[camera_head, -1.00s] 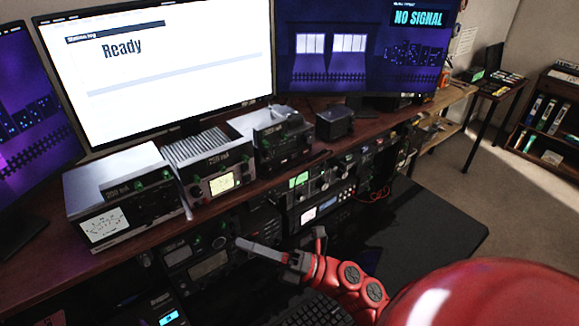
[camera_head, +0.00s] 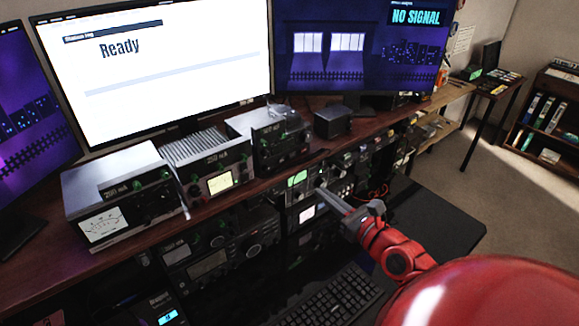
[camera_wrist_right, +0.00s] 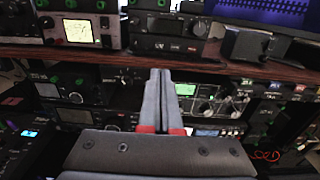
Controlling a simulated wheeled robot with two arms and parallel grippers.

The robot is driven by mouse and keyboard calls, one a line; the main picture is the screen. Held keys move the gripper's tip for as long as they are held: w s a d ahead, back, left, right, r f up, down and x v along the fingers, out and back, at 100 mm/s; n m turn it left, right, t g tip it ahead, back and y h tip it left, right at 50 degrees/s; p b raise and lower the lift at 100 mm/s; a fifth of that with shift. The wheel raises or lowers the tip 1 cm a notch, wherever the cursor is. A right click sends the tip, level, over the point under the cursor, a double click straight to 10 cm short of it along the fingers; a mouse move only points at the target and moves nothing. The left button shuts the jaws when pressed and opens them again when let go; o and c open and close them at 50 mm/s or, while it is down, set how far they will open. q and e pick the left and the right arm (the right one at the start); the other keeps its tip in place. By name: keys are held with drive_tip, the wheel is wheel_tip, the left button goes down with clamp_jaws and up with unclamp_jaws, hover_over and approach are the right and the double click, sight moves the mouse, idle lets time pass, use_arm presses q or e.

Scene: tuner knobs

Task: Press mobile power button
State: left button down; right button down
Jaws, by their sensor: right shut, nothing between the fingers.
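My right gripper (camera_head: 320,190) is shut and empty, its thin grey fingers pointing at the stacked radios under the shelf. In the head view its tips are beside a radio with a green lit display (camera_head: 297,179), over or in front of its right part; I cannot tell if they touch. In the right wrist view the fingertips (camera_wrist_right: 160,73) lie just left of the green display (camera_wrist_right: 185,89). Below is a unit with a pale lit display (camera_head: 307,212). No power button can be made out, and I cannot tell which radio is the mobile. My left gripper is out of view.
Several radios and a meter box (camera_head: 120,190) stand on the wooden shelf (camera_head: 130,245) above. Large monitors (camera_head: 160,70) stand behind. A keyboard (camera_head: 335,297) lies on the dark desk below. An orange cable (camera_head: 378,192) hangs at the right.

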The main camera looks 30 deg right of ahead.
sight(282, 161)
drive_tip(key=w+p, duration=0.1)
drive_tip(key=w, duration=0.3)
drive_tip(key=w+p, duration=0.2)
drive_tip(key=w, duration=0.2)
drive_tip(key=w+a+p, duration=0.1)
drive_tip(key=w+p, duration=0.1)
drive_tip(key=w, duration=0.3)
drive_tip(key=shift+a+r, duration=0.1)
drive_tip(key=shift+w, duration=0.45)
drive_tip(key=shift+f, duration=0.2)
